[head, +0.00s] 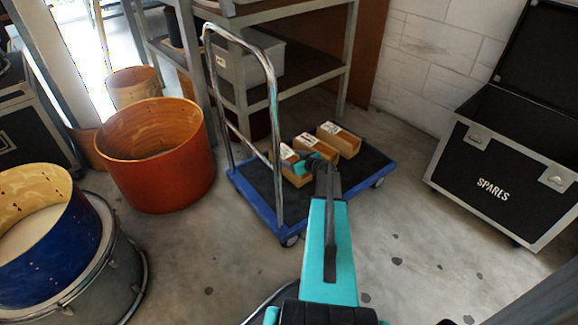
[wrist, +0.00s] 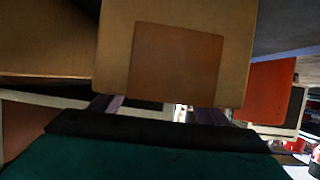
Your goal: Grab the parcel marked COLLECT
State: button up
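Several brown cardboard parcels with white labels lie on the trolley's dark deck in the head view. One parcel (head: 340,141) is at the back right, and another (head: 288,160) is at the front left. The label print is too small to read, so I cannot tell which says COLLECT. My gripper (head: 312,161) is down among the parcels, and its fingers are hard to make out there. In the wrist view, a parcel with a brown patch (wrist: 175,62) fills the space just ahead. My gripper's two purple fingers (wrist: 160,108) are apart below its edge; their tips are partly hidden.
The blue-edged trolley (head: 253,202) has a tall metal handle (head: 274,105) left of the parcels. Shelving (head: 300,95) stands behind. Orange (head: 160,170) and blue (head: 50,245) drums stand left. An open SPARES case (head: 500,170) stands right. The floor front right is clear.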

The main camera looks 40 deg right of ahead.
jog(key=c, duration=0.4)
jog(key=shift+r, duration=0.1)
jog(key=shift+c, duration=0.2)
notch_tip(320, 180, up, 28)
jog(key=p, duration=1.2)
